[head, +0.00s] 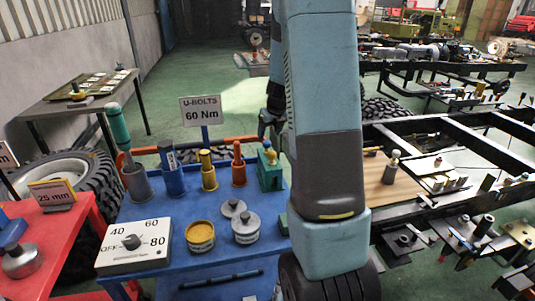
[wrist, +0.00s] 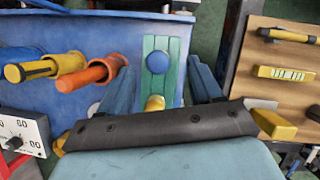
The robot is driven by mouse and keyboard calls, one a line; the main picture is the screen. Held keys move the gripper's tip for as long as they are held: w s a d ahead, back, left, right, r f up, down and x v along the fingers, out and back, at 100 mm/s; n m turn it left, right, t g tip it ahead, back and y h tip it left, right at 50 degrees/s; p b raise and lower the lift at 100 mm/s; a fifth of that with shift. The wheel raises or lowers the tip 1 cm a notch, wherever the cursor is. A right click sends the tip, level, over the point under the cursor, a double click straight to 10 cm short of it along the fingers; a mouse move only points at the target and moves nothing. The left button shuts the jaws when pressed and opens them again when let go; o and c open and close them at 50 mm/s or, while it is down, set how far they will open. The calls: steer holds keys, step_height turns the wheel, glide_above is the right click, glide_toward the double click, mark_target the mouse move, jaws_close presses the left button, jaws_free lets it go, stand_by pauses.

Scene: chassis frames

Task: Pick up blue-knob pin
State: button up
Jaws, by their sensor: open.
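A round blue knob (wrist: 157,62), the top of the blue-knob pin, sits over a green grooved block (wrist: 166,44) in the wrist view. In the head view the green block (head: 270,180) stands at the right of the blue cart, with a small pin (head: 269,153) on top. My gripper (wrist: 160,67) is open, its two blue fingers apart on either side of the block and knob. Nothing is held. A yellow round part (wrist: 155,103) shows nearer my palm, partly hidden by it. In the head view my arm hides part of the gripper.
An orange-handled tool (wrist: 88,75) and a yellow-handled tool (wrist: 45,67) stand in holders left of my fingers. The blue cart (head: 275,215) also bears a dial box (head: 135,245) and round tins (head: 200,237). A wooden board (wrist: 270,95) with yellow parts lies to the right.

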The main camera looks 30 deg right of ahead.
mark_target(267, 141)
steer(key=shift+s+a+x, duration=0.1)
steer(key=shift+x, duration=1.35)
steer(key=shift+s+a+x, duration=0.1)
steer(key=shift+s+x, duration=0.05)
steer(key=shift+x, duration=1.3)
steer(key=shift+c, duration=0.3)
steer(key=c, duration=1.1)
